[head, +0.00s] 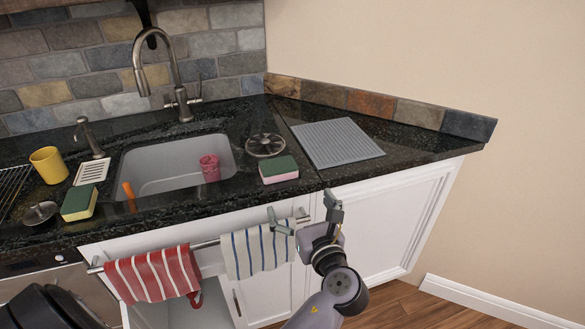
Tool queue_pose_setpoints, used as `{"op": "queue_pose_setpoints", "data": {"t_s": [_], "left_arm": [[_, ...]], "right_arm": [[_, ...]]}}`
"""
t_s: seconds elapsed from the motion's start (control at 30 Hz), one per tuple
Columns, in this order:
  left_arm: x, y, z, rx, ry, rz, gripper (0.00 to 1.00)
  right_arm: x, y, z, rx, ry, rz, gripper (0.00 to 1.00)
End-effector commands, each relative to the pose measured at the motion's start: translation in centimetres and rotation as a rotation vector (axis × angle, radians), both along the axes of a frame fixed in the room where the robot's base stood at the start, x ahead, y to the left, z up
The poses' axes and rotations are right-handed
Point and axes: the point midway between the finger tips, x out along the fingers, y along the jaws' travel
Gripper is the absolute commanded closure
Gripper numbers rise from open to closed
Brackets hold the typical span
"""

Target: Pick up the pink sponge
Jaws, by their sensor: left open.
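The pink sponge (279,174) lies on the black counter to the right of the sink, close to the front edge. Its top is green and its side is pink. My left gripper (304,212) is open and empty, in front of the counter edge, below and slightly right of the sponge in the picture. Its two fingers are spread wide and apart from the sponge. A second sponge (79,204), green on top with a yellow side, lies left of the sink. My right gripper is not in view.
A round metal strainer (265,146) sits just behind the pink sponge, and a grey ribbed mat (337,143) lies to its right. The sink (150,163) holds a pink cup (209,167). A striped white towel (258,251) and a red towel (153,274) hang on the front rail.

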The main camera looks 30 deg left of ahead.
Motion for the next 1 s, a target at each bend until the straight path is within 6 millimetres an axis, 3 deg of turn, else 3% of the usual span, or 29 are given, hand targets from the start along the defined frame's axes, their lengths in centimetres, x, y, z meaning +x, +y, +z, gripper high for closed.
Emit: {"op": "queue_pose_setpoints", "data": {"t_s": [0.4, 0.7, 1.0], "left_arm": [[5.8, 6.7, -0.3, 0.000, -0.001, -0.001, 0.00], [7.3, 8.6, -0.5, -0.001, -0.001, -0.002, 0.00], [9.9, 11.8, -0.5, -0.001, 0.000, -0.002, 0.00]], "right_arm": [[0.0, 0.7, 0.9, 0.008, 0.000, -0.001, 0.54], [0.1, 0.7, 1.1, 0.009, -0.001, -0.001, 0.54], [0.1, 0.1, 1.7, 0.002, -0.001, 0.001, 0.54]]}}
